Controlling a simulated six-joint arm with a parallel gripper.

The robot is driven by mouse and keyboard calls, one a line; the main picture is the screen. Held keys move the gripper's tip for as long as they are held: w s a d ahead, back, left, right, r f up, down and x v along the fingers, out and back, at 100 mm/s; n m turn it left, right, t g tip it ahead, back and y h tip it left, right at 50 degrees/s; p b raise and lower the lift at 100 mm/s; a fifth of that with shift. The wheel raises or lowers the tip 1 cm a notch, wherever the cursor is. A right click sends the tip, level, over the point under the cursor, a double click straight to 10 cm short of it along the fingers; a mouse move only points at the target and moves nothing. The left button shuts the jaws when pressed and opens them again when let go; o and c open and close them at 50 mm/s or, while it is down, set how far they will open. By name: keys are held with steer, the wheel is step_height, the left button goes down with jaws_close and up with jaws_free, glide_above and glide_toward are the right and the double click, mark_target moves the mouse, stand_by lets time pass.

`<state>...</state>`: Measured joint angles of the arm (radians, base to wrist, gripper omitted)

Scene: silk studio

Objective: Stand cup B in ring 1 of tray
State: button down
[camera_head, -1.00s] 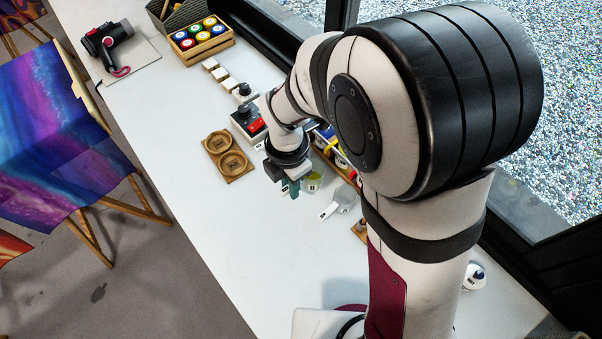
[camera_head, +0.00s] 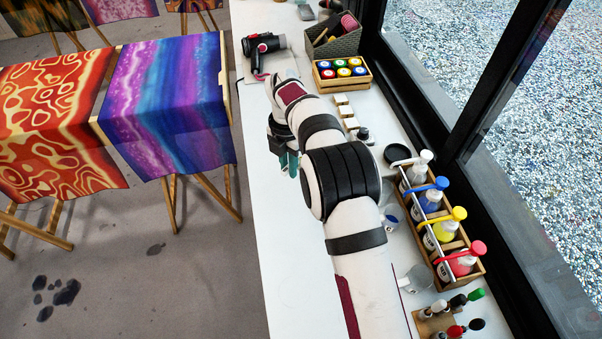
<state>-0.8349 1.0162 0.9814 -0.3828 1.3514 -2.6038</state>
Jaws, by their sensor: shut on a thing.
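My gripper (camera_head: 291,166) is raised over the left edge of the white table, its teal fingers pointing down. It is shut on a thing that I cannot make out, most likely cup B. The ringed wooden tray is not in sight; my arm may cover it. A clear cup with blue in it (camera_head: 390,222) stands right of my arm, partly hidden. Another clear cup (camera_head: 416,276) stands nearer the front. I cannot read their letters.
A wooden rack of paint bottles (camera_head: 441,240) stands along the window side. A crate of coloured jars (camera_head: 342,72) and a dark basket (camera_head: 333,40) stand at the back, with a hair dryer (camera_head: 262,45) to their left. The white table (camera_head: 285,270) is clear at front left.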

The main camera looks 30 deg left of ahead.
steer(key=w+d, duration=0.1)
steer(key=w+d+f, duration=0.1)
steer(key=w+d, duration=0.1)
steer(key=shift+w+d, duration=0.1)
steer(key=shift+d+f, duration=0.1)
steer(key=shift+f, duration=1.3)
steer(key=shift+f, duration=0.35)
steer(key=c, duration=0.7)
jaws_free()
steer(key=shift+c, duration=0.2)
step_height(320, 180, up, 16)
